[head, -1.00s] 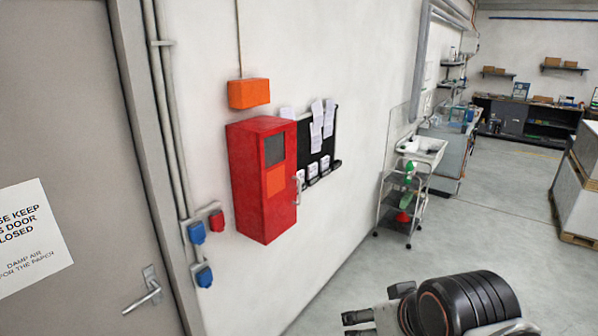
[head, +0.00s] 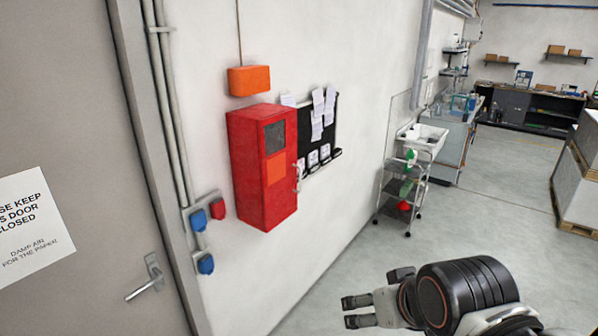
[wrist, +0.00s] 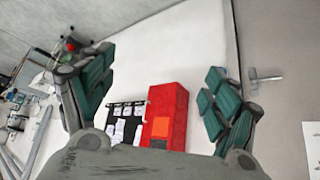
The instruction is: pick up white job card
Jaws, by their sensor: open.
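Several white cards or sheets (head: 317,112) hang on a black wall board (head: 330,140) beside the red cabinet; a lower row of small white cards (head: 313,159) sits along its bottom ledge. I cannot tell which one is the job card. In the wrist view the black board (wrist: 126,112) and white cards (wrist: 119,131) show between my fingers, at a distance. My gripper (head: 352,312) is at the lower right of the head view, well apart from the wall. In the wrist view my gripper (wrist: 150,85) has its fingers wide apart with nothing between them.
A red cabinet (head: 262,170) juts from the wall left of the board, under an orange box (head: 249,80). A grey door (head: 80,130) is at the left. A wheeled cart (head: 405,185) stands along the wall to the right. The floor (head: 470,230) between is clear.

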